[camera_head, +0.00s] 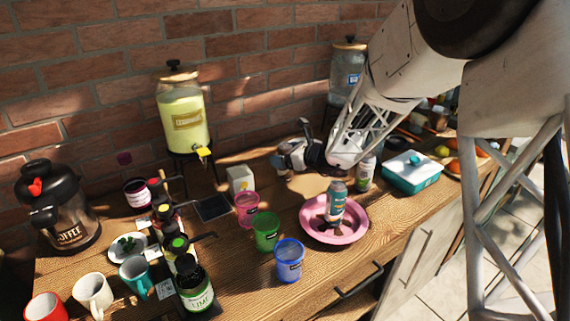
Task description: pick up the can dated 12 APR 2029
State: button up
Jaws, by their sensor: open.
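A teal can (336,199) with an orange-brown patch stands in a pink plate (308,228) near the table's front right. A green and white can or bottle (364,174) stands behind it, partly hidden by my arm. No date can be read on either one, so I cannot tell which carries 12 APR 2029. My gripper (280,161) is open, behind and to the left of the plate, apart from both.
Pink (247,208), green (266,231) and blue (289,260) cups stand left of the plate. A teal box (411,172) is to the right. Dark bottles, mugs and a coffee jug (63,210) crowd the left. A lemonade dispenser (183,117) stands by the brick wall.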

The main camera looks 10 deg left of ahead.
dwell(0.3)
jog(key=c, duration=1.2)
jog(key=shift+o, duration=0.2)
jog(key=shift+r, duration=0.15)
jog(key=shift+r, duration=4.85)
